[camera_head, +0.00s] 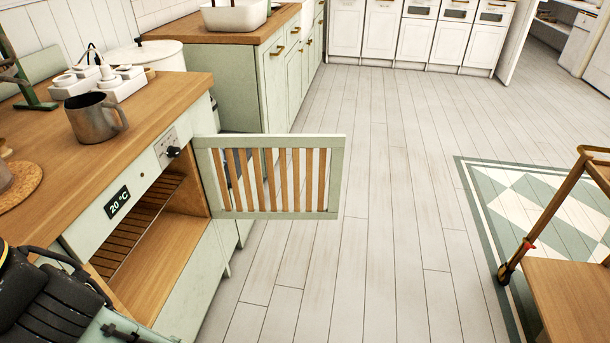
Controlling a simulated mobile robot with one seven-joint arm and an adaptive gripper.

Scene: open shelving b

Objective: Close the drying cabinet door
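The drying cabinet (188,308) stands at left, pale green with a wooden top. Its door (338,170) has a pale green frame and upright wooden slats. The door stands wide open, hinged at the opening's far right side and extending out over the floor. Inside, a slatted wooden rack (150,205) and a bare wooden floor show. A display on the front reads 20 °C (118,201), beside a black knob (173,152). Black parts of my arm (45,300) show at the lower left, apart from the door. My gripper's fingertips cannot be made out.
A metal mug (92,118) and a white scale-like item (122,82) stand on the counter. A wooden trolley (570,300) stands at lower right, beside a green-white checked rug (540,200). The plank floor between door and trolley is clear.

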